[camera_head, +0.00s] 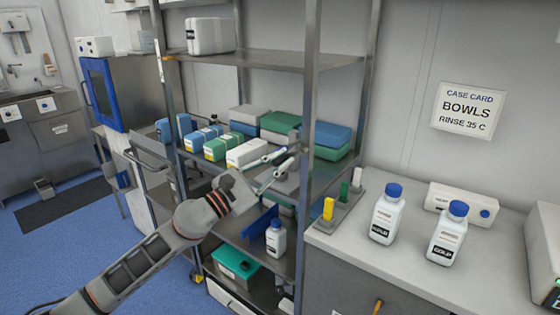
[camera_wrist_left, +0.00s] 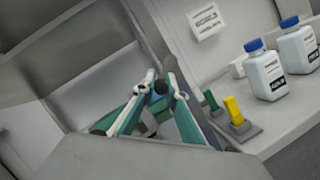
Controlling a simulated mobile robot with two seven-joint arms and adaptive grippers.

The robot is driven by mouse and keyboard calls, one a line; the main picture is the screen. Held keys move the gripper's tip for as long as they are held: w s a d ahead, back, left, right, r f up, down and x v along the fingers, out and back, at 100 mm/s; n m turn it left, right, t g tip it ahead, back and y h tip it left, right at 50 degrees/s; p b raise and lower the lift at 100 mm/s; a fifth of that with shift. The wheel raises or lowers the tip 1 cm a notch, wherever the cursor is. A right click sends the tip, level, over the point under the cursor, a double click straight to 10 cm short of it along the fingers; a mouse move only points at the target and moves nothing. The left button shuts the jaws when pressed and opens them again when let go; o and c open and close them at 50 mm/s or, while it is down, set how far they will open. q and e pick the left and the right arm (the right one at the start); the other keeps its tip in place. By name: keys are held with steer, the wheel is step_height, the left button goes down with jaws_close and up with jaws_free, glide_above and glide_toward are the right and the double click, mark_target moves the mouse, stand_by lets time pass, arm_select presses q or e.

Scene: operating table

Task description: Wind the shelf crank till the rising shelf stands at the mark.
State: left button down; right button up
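My left gripper (camera_head: 290,154) reaches from the left to the front of the metal rack (camera_head: 312,120), near its right front post. Its two light fingers show a gap between their tips. In the left wrist view the gripper (camera_wrist_left: 161,76) has a small dark blue round thing (camera_wrist_left: 160,88) between its fingers. I cannot tell whether this is the crank's knob or something behind, or whether the fingers touch it. The crank, the rising shelf and the mark are not clearly made out; my gripper and arm cover part of the rack. My right gripper is not in view.
Blue, green and white boxes (camera_head: 215,148) fill the middle shelf. A white bottle (camera_head: 276,238) and a teal box (camera_head: 234,264) stand lower. On the right counter are a yellow peg (camera_head: 328,208), a green peg (camera_head: 343,190) and two blue-capped bottles (camera_head: 386,215) (camera_head: 447,235).

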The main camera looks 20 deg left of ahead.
arm_select(q)
steer(key=shift+f+n, duration=0.15)
steer(key=shift+n, duration=0.25)
steer(key=d+n+t+y+p, duration=0.1)
steer(key=n+y, duration=0.1)
steer(key=n, duration=0.4)
steer(key=s+d+f+n+t+y+p, duration=0.1)
steer(key=n+y, duration=0.2)
steer(key=n, duration=0.3)
steer(key=d+n+t+y+p, duration=0.1)
steer(key=d+n+t+y, duration=0.1)
steer(key=n, duration=0.3)
steer(key=shift+s+f+n+y, duration=0.2)
steer(key=shift+f+n+y, duration=0.2)
steer(key=shift+y, duration=0.1)
steer(key=n, duration=0.1)
steer(key=n+y+p, duration=0.1)
steer(key=n, duration=0.1)
steer(key=shift+s+d+r+y, duration=0.1)
steer(key=shift+s+d+y, duration=0.05)
steer(key=shift+d+y, duration=0.2)
steer(key=shift+d+n+p, duration=0.15)
steer(key=shift+n+p, duration=0.25)
steer(key=shift+n, duration=0.2)
steer(key=shift+y, duration=0.35)
